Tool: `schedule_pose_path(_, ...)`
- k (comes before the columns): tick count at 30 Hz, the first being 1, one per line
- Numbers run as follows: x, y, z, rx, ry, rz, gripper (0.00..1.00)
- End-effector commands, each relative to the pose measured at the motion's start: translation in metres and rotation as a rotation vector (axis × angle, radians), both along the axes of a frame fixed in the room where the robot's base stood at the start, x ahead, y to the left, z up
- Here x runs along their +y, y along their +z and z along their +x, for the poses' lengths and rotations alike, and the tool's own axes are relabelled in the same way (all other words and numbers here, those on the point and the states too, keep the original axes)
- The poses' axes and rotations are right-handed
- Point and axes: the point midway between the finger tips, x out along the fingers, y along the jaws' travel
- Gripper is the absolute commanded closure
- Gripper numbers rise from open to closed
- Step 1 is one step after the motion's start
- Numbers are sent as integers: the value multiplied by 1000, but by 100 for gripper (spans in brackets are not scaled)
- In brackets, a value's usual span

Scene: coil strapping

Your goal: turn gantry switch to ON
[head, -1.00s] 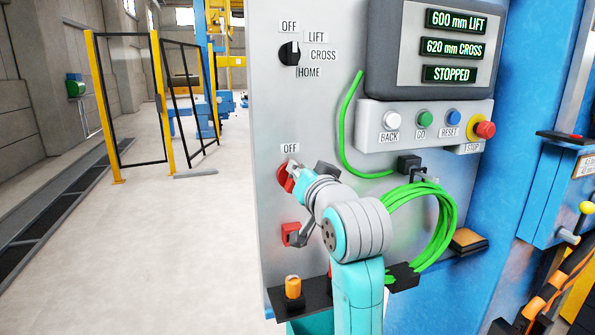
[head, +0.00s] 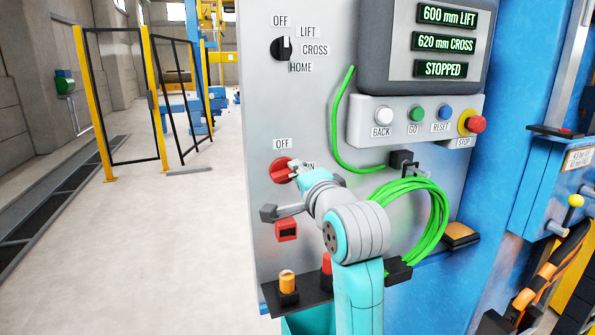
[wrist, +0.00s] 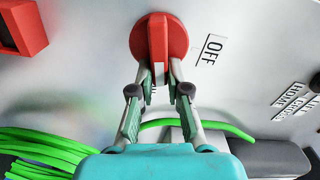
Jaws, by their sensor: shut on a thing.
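The red rotary gantry switch (head: 281,171) is on the grey panel, below an OFF label (head: 283,144). An ON label (head: 310,165) shows partly at its right, behind my gripper. In the wrist view the round red switch (wrist: 176,32) has a raised red handle, with the OFF label (wrist: 209,49) to its right. My gripper (wrist: 158,78) is shut on the handle, a finger on each side. The handle lies roughly level on the panel, in line with the ON side. In the head view my gripper (head: 296,171) partly covers the switch.
A smaller red part (head: 286,230) sits below. A black selector (head: 283,48) is above, and push buttons (head: 417,114) are at right. Coiled green cable (head: 414,220) hangs beside my arm. A black shelf (head: 310,297) with an orange-topped item (head: 287,281) is below.

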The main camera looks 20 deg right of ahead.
Motion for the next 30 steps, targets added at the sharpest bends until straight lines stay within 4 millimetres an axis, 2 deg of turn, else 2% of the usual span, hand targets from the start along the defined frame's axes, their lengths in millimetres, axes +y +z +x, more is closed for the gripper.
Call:
schedule_pose_path(12,-1,-6,0,2,-1,210,100)
schedule_pose_path(30,-1,-7,0,3,-2,247,100)
